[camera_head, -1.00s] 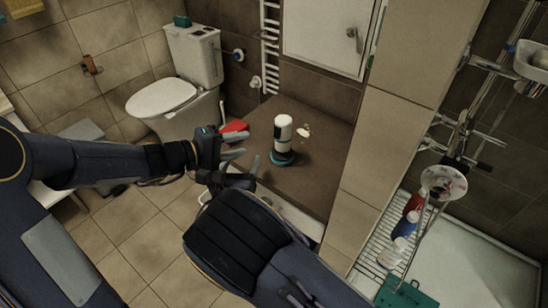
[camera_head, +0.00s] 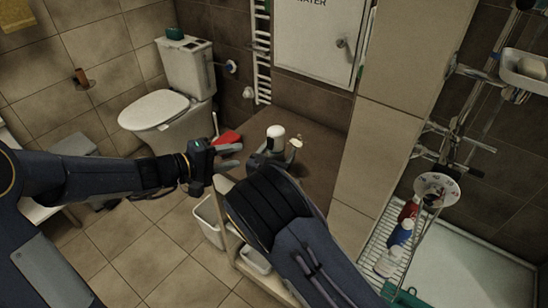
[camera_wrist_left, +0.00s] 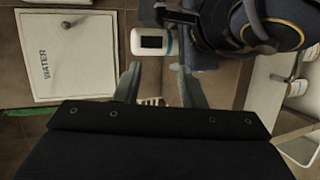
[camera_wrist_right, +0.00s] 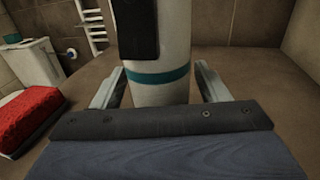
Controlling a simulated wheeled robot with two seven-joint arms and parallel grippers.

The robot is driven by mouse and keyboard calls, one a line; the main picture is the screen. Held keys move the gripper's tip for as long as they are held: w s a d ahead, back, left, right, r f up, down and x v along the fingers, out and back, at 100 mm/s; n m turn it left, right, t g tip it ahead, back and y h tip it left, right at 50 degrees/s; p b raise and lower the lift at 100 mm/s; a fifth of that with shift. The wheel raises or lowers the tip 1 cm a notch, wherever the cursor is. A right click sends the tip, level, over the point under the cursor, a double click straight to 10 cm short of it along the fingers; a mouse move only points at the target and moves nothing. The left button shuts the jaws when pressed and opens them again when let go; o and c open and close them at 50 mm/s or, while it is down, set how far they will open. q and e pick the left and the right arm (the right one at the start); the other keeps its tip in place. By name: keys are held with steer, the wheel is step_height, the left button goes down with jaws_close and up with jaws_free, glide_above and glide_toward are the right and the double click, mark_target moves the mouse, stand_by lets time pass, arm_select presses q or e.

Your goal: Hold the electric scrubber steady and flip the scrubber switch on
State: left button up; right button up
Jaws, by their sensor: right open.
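The electric scrubber (camera_head: 276,131) is white with a teal band and a dark panel. It stands upright on the brown ledge. In the right wrist view the scrubber (camera_wrist_right: 160,92) stands between the fingers of my right gripper (camera_wrist_right: 158,85), which is open with a small gap showing on each side. My left gripper (camera_head: 228,156) is left of the scrubber in the head view, apart from it. In the left wrist view its fingers (camera_wrist_left: 158,84) are spread and empty, with the scrubber (camera_wrist_left: 151,43) beyond their tips. My right arm hides the scrubber's lower part in the head view.
A red brush-like object (camera_head: 228,138) lies on the ledge left of the scrubber. A small pale item (camera_head: 296,142) is to its right. A tiled pillar (camera_head: 395,120) bounds the ledge on the right. The toilet (camera_head: 160,108) stands behind at left.

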steer(key=shift+w, duration=0.1)
steer(key=c, duration=1.1)
arm_select(q)
steer(key=shift+s+d, duration=0.1)
steer(key=shift+d, duration=0.05)
steer(key=c, duration=0.4)
arm_select(e)
steer(key=shift+c, duration=0.7)
arm_select(q)
steer(key=shift+s+d+g, duration=0.25)
steer(key=shift+s+g, duration=0.05)
steer(key=shift+c, duration=1)
steer(key=shift+s+d+g+y, duration=0.35)
steer(key=shift+s+g+y, duration=0.1)
steer(key=shift+s, duration=0.1)
steer(key=shift+s+d+g+y, duration=0.3)
steer(key=shift+s+g+y, duration=0.05)
steer(key=shift+s+g, duration=0.15)
jaws_close()
step_height(320, 180, up, 6)
steer(key=s+a+n+t+y, duration=0.1)
steer(key=s+n+y, duration=0.1)
steer(key=y, duration=0.3)
steer(key=shift+n+t, duration=0.35)
steer(key=shift+n, duration=0.35)
